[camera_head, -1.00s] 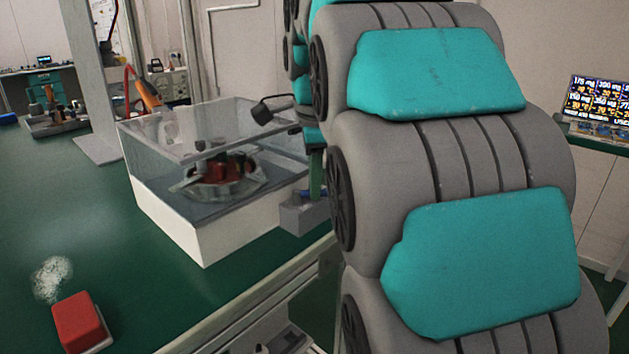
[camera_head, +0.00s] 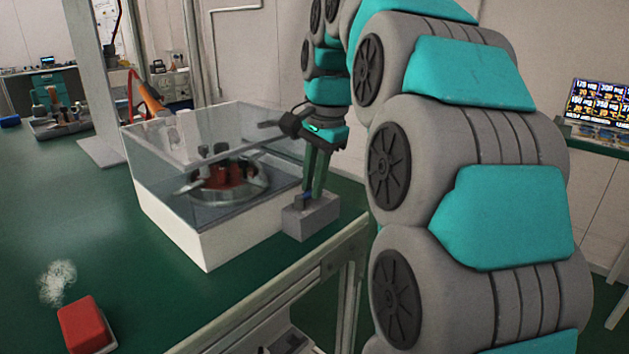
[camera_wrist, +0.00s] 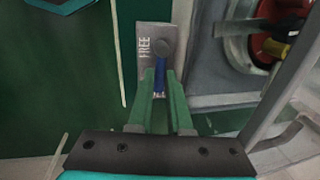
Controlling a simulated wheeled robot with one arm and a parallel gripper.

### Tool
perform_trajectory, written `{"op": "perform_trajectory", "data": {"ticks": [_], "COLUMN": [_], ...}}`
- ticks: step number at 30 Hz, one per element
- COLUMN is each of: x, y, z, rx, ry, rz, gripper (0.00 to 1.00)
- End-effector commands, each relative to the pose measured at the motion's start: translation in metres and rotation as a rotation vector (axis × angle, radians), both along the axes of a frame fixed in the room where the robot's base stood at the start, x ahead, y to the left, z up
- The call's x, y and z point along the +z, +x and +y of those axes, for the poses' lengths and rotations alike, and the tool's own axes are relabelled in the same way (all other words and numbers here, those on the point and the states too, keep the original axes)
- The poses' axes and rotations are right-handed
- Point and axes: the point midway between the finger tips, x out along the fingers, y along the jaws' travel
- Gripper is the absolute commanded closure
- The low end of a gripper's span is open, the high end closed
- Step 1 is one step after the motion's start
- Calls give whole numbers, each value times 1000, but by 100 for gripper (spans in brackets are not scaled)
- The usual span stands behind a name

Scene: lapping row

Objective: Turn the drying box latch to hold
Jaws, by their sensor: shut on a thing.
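The drying box (camera_head: 203,245) has clear walls on a white base and stands on the green table. Its latch is a grey block (camera_head: 312,220) at the box's right front side. In the wrist view the latch plate (camera_wrist: 148,30) carries the word FREE, and a blue lever (camera_wrist: 160,72) runs from a dark round pivot down between my fingers. A second marking low on the plate is too hidden to read. My gripper (camera_head: 313,188) points down at the block, and its green fingers (camera_wrist: 161,100) are shut on the blue lever.
A red-topped block (camera_head: 85,325) and a white powdery patch (camera_head: 58,282) lie at the table's front left. A red and metal device (camera_head: 228,180) sits inside the clear box. A grey upright post (camera_head: 98,80) stands behind it. The table's left middle is clear.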

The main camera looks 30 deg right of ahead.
Motion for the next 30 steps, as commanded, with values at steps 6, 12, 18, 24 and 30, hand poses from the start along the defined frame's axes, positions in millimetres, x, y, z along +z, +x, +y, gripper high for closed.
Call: {"op": "perform_trajectory", "data": {"ticks": [6,12,18,24,30], "x": [1,1,1,1,0], "y": [1,2,2,2,2], "z": [0,0,0,0,0], "rx": [43,51,50,50,50], "ry": [-1,-1,-1,-1,-1], "rz": [-1,-2,-2,-2,-2], "gripper": [100,100,100,63,53]}}
